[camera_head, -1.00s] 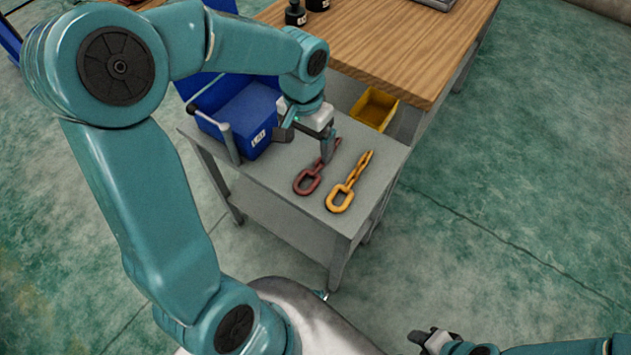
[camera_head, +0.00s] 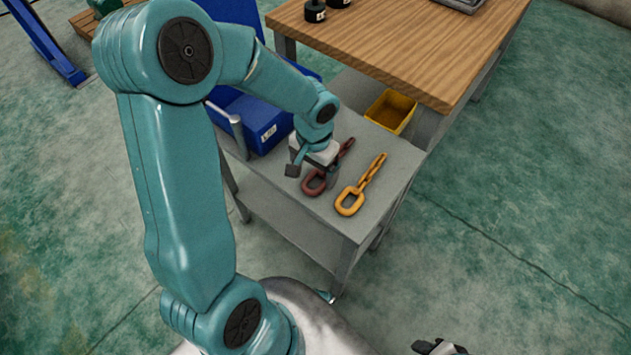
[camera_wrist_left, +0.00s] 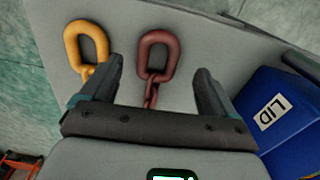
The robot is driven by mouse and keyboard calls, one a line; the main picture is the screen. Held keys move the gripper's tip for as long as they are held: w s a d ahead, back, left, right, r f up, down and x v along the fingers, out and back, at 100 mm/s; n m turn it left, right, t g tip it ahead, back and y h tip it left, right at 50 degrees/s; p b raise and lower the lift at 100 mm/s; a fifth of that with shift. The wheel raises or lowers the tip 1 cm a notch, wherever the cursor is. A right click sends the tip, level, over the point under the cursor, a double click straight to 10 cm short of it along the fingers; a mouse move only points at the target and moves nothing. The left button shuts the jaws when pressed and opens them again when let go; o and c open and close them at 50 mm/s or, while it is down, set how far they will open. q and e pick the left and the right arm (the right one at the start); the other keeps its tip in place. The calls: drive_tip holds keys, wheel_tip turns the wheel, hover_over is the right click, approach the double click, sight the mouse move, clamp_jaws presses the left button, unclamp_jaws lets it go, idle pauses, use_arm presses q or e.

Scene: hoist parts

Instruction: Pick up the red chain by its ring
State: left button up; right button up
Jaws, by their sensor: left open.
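The red chain lies on the grey cart top with its large ring toward the cart's near edge; its far links (camera_head: 347,146) show in the head view. My left gripper (camera_head: 312,177) is open, pointing down over the ring and partly hiding it. In the left wrist view the red ring (camera_wrist_left: 174,53) lies between and just beyond the spread fingers of the left gripper (camera_wrist_left: 158,70). The chain's links run back under the gripper's palm. Whether the fingers reach ring height is unclear. My right gripper (camera_head: 440,347) shows only partly at the bottom edge.
A yellow-orange chain (camera_head: 369,178) lies close beside the red one, on its right in the head view. A blue bin labelled LID (camera_head: 265,132) stands left of the gripper. A yellow bin (camera_head: 390,110) and a wooden table (camera_head: 410,45) are behind.

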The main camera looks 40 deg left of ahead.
sight(316, 184)
use_arm(q)
wheel_tip(316, 184, down, 3)
drive_tip(key=shift+w+d+f, duration=0.1)
drive_tip(key=shift+f, duration=0.05)
clamp_jaws()
